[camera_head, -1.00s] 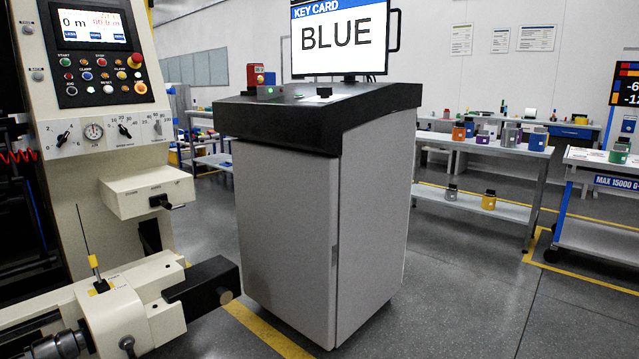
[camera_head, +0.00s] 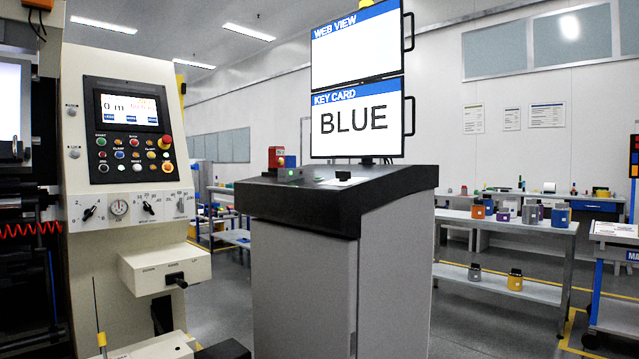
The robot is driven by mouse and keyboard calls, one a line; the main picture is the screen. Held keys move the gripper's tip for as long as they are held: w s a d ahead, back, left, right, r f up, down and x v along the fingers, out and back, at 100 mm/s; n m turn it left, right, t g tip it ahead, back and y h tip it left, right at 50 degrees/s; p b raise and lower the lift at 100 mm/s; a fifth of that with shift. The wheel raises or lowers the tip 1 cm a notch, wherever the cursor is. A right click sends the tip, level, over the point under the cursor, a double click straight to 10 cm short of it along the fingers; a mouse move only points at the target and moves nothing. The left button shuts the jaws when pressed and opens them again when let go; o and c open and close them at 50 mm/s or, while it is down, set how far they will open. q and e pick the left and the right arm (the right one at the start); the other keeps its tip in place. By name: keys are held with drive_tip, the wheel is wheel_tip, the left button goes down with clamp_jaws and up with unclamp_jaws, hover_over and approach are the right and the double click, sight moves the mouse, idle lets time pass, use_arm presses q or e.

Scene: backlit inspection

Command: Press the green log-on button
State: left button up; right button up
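A grey console (camera_head: 305,290) with a sloped black top (camera_head: 330,196) stands in the middle of the head view. On its top, toward the back left, is a low dark box with a small green spot (camera_head: 283,172); I cannot tell for sure whether this is the log-on button. A red device (camera_head: 276,157) stands just behind it. On the machine at the left, a control panel (camera_head: 129,130) has several coloured buttons, among them a green one (camera_head: 101,141) at the upper left of its rows. Neither of my grippers is in view.
Above the console, one screen reads WEB VIEW (camera_head: 356,48) and one below it reads KEY CARD BLUE (camera_head: 356,122). A machine lever (camera_head: 176,279) juts out left of the console. A shelf table (camera_head: 510,221) with coloured containers stands at the right.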

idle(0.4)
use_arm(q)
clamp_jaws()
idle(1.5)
